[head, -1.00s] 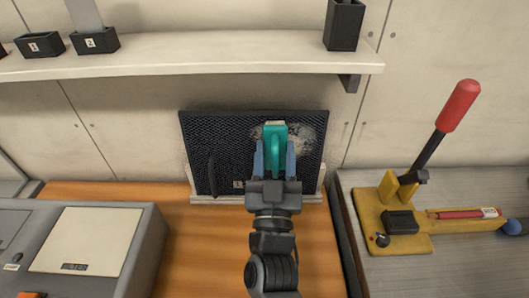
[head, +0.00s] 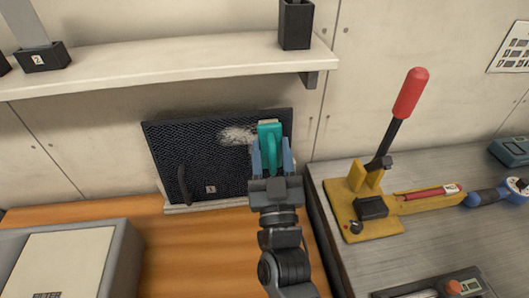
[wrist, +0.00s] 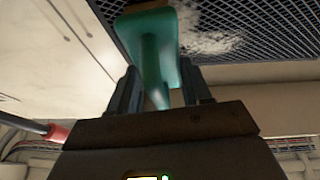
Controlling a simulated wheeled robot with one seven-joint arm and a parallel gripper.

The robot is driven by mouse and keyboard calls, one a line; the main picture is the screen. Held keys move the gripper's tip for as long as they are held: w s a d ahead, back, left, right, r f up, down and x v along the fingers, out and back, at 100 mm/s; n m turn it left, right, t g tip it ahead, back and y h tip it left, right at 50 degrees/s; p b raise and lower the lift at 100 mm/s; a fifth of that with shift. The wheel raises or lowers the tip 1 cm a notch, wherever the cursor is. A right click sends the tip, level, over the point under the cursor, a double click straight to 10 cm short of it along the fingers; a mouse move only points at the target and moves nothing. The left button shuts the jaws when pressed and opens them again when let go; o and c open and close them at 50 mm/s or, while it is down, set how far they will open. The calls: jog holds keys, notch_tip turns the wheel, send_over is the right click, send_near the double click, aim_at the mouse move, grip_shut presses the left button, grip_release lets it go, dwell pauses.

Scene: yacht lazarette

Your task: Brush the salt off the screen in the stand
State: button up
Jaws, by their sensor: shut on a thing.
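The screen (head: 215,160) is a black mesh panel standing upright, leaning slightly, in a pale stand (head: 190,209) against the wall. A whitish patch of salt (head: 238,135) lies on its upper right part; the salt also shows in the wrist view (wrist: 205,35). My gripper (head: 272,163) is shut on the handle of a teal brush (head: 270,136). The brush is at the screen's upper right, just right of the visible salt. Its head also shows in the wrist view (wrist: 147,25). I cannot tell whether the bristles touch the mesh.
A pale shelf (head: 160,66) runs above the screen, with black holders (head: 296,25) on it. To the right, a yellow lever press (head: 365,205) with a red handle stands on a grey bench. A grey box (head: 70,262) is at the lower left. Bare orange wood (head: 200,255) lies before the stand.

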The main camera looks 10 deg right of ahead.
jog(key=shift+s+d, duration=0.15)
jog(key=shift+d, duration=1.55)
jog(key=s+b, duration=0.1)
jog(key=s, duration=0.5)
jog(key=shift+a, duration=0.15)
jog(key=s, duration=0.3)
jog(key=shift+b, duration=0.3)
